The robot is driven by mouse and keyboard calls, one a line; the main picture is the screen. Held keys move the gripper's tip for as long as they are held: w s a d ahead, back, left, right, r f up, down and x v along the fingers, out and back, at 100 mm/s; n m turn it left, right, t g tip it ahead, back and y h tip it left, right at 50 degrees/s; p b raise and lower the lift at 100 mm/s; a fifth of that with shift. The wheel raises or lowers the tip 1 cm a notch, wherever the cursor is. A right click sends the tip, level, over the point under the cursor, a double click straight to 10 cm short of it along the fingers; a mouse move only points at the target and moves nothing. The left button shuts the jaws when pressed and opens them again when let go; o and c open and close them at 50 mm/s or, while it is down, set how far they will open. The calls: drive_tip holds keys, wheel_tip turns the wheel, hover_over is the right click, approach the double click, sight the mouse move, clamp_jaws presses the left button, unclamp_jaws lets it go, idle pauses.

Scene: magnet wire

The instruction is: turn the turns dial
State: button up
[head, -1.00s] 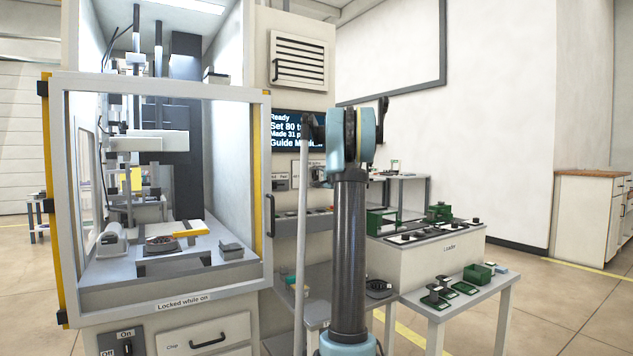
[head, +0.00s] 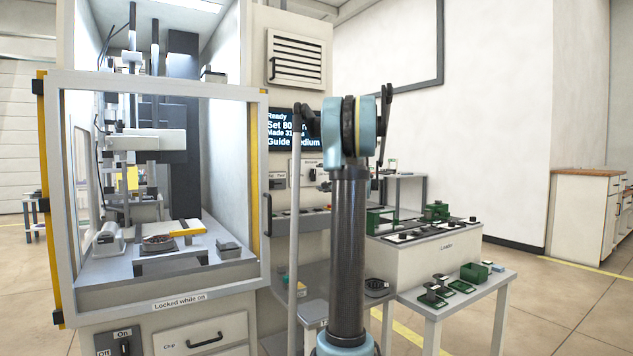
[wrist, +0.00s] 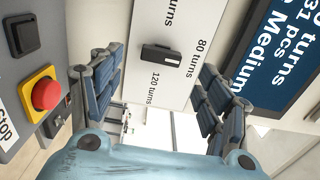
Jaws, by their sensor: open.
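The turns dial (wrist: 162,56) is a small dark bar knob on a white plate in the wrist view. Its white mark is at the right end, on the side of the "80 turns" label. "120 turns" is printed below it, and another label above is cut off. My gripper (wrist: 163,64) is open, with one blue-grey finger on each side of the dial. The fingers appear apart from the knob; their exact distance from the plate is unclear.
The display (head: 285,130) reads "Ready", "Set 80" and "Guide Medium". A red stop button (wrist: 46,94) and black switch (wrist: 24,37) sit left of the gripper in the wrist view. The glazed machine door (head: 165,190) is left; a loader (head: 440,250) stands right.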

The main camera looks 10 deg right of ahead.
drive_tip(key=shift+v, duration=2.25)
drive_tip(key=shift+a, duration=0.1)
